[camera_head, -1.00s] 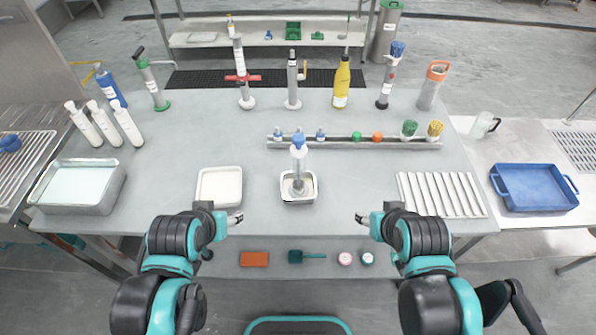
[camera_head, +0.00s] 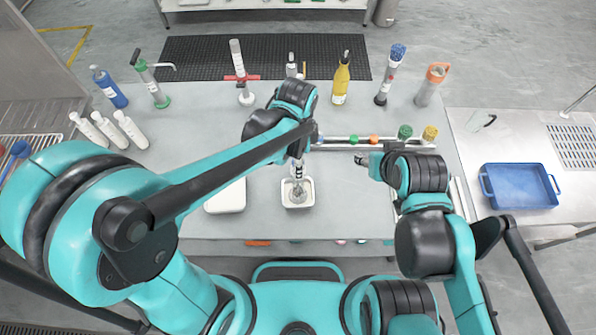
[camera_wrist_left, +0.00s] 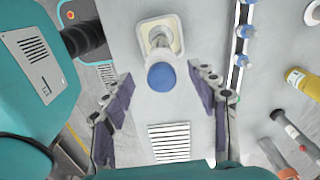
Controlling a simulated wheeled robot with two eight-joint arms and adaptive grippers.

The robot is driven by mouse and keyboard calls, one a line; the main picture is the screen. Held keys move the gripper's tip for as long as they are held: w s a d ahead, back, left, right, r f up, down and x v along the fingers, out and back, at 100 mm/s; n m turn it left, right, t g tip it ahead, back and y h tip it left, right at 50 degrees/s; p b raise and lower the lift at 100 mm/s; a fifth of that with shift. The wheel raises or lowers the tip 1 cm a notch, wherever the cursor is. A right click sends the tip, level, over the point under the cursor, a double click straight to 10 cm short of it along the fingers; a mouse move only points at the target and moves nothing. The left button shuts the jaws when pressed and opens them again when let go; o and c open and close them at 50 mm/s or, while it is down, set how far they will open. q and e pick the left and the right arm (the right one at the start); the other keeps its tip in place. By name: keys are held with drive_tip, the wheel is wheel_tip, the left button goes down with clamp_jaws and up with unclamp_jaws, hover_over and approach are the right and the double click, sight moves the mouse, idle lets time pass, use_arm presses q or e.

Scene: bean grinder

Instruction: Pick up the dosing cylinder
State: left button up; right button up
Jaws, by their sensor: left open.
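The likely dosing cylinder, an upright clear cylinder (camera_head: 298,188) in the head view, stands in a small white tray (camera_head: 311,203) near the table's front middle. Its upper part is hidden behind my left arm. In the left wrist view its blue top (camera_wrist_left: 161,77) shows in front of the tray (camera_wrist_left: 143,30). My left gripper (camera_wrist_left: 160,72) is open and empty, with the blue top between its fingers in the picture; I cannot tell the depth gap. My right gripper (camera_head: 360,159) hangs over the table right of the cylinder, apart from it; its jaw state is unclear.
A white tray (camera_head: 226,200) stands left of the cylinder. A rail (camera_head: 345,148) with coloured caps and brushes lies behind it. Several bottles and stands, including a yellow bottle (camera_head: 341,85), line the back. A blue tray (camera_head: 519,187) is at the right.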

sight(298, 184)
use_arm(q)
wheel_tip(298, 184, down, 8)
drive_tip(key=b, duration=0.2)
drive_tip(key=shift+r, duration=0.2)
drive_tip(key=shift+w, duration=0.1)
clamp_jaws()
